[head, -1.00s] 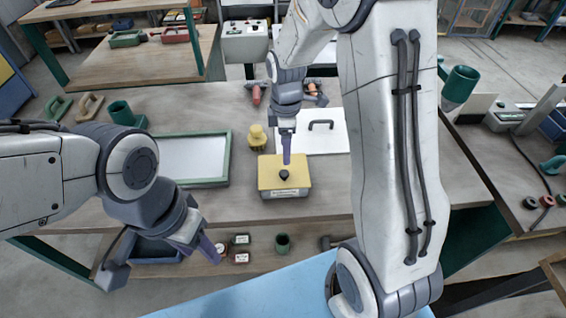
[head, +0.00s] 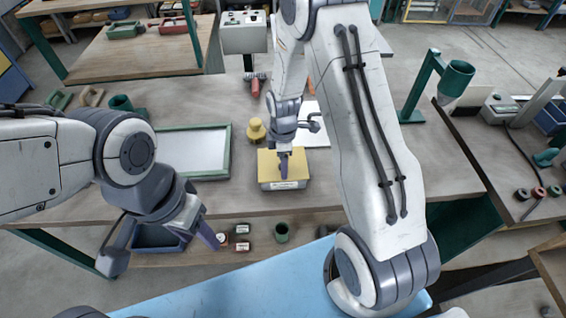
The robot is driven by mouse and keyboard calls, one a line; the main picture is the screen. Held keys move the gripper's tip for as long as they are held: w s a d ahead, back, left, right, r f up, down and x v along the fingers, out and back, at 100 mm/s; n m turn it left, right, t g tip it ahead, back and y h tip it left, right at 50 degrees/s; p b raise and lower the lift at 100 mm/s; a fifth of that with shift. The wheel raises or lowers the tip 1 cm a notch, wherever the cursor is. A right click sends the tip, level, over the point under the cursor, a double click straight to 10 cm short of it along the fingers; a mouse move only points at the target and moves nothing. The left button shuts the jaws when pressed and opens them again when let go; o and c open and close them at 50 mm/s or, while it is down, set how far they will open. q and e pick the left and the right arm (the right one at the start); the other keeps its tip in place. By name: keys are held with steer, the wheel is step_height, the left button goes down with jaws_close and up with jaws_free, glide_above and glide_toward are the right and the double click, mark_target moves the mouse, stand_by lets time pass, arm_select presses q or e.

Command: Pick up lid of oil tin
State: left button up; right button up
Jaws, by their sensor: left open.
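The oil tin appears to be the low box with a cream front (head: 285,185) at the front middle of the workbench. Its flat yellow lid (head: 298,168) sits on top. My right gripper (head: 284,170) is pointed down at the lid's middle and covers the dark knob there. Its arm and wrist hide the gap between the fingers, so I cannot tell whether it grips the knob. My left gripper (head: 160,255) is open and empty, low at the left, in front of the bench edge and apart from the tin.
A yellow knobbed object (head: 256,130) stands just behind the tin. A green-framed tray (head: 190,153) lies to its left and a white board (head: 313,130) behind it.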

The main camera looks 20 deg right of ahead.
jaws_close()
